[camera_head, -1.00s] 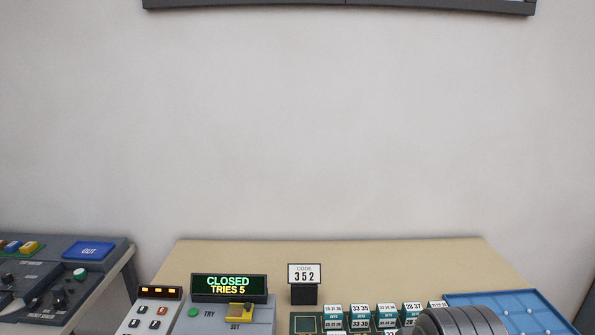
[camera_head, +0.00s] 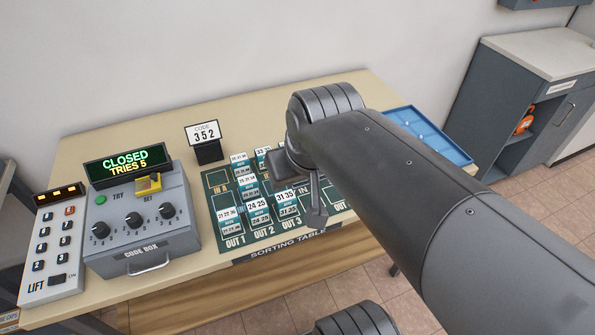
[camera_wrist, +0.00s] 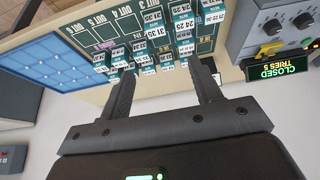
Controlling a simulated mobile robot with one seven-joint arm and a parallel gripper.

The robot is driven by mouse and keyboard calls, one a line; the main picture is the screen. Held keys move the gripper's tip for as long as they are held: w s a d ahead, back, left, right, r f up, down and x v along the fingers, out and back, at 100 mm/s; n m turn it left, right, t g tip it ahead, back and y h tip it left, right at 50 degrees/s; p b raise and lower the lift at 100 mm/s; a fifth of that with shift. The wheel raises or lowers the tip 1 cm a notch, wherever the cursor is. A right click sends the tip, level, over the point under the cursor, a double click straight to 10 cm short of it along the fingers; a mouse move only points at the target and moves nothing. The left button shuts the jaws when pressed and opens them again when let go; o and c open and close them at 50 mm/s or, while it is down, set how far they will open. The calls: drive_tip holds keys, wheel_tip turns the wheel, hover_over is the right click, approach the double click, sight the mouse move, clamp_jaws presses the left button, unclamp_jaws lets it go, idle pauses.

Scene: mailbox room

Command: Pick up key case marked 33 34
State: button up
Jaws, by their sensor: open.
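Several white-and-teal key cases stand on the green sorting mat (camera_head: 222,182) on the table. Nearer cases read 24 25 (camera_head: 257,206) and 31 35 (camera_head: 287,204). My gripper (camera_wrist: 160,66) is open and empty in the wrist view, its fingers pointing at the group of cases, which appear upside down. In the head view my arm hides the mat's right part and any cases there.
A code box (camera_head: 143,215) reading CLOSED, TRIES 5 stands left of the mat, with a lift keypad (camera_head: 54,245) beside it. A blue tray (camera_head: 430,130) lies at the table's right end. A grey cabinet (camera_head: 520,95) stands further right.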

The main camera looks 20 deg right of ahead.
drive_tip(key=w+d+f+g, duration=0.1)
drive_tip(key=w+d+f, duration=0.2)
drive_tip(key=w, duration=0.4)
drive_tip(key=w+d+f+g, duration=0.2)
drive_tip(key=w+d+f, duration=0.1)
drive_tip(key=w+f, duration=0.2)
drive_tip(key=w+d+f+g, duration=0.2)
drive_tip(key=w+d+f, duration=0.1)
drive_tip(key=w, duration=0.7)
drive_tip(key=shift+w+f, duration=0.1)
drive_tip(key=shift+f, duration=0.4)
drive_tip(key=shift+w+d+f, duration=0.1)
drive_tip(key=shift+d+f, duration=0.05)
drive_tip(key=shift+f, duration=0.1)
wheel_tip(320, 180, down, 5)
drive_tip(key=shift+f, duration=0.15)
drive_tip(key=shift+s+a+f, duration=0.1)
drive_tip(key=shift+s+f, duration=0.05)
drive_tip(key=shift+f, duration=0.75)
drive_tip(key=shift+s+a+f, duration=0.1)
drive_tip(key=shift+s+f, duration=0.05)
drive_tip(key=shift+f, duration=0.7)
drive_tip(key=shift+s+f, duration=0.15)
drive_tip(key=shift+f, duration=0.75)
drive_tip(key=shift+c, duration=0.5)
drive_tip(key=c, duration=0.7)
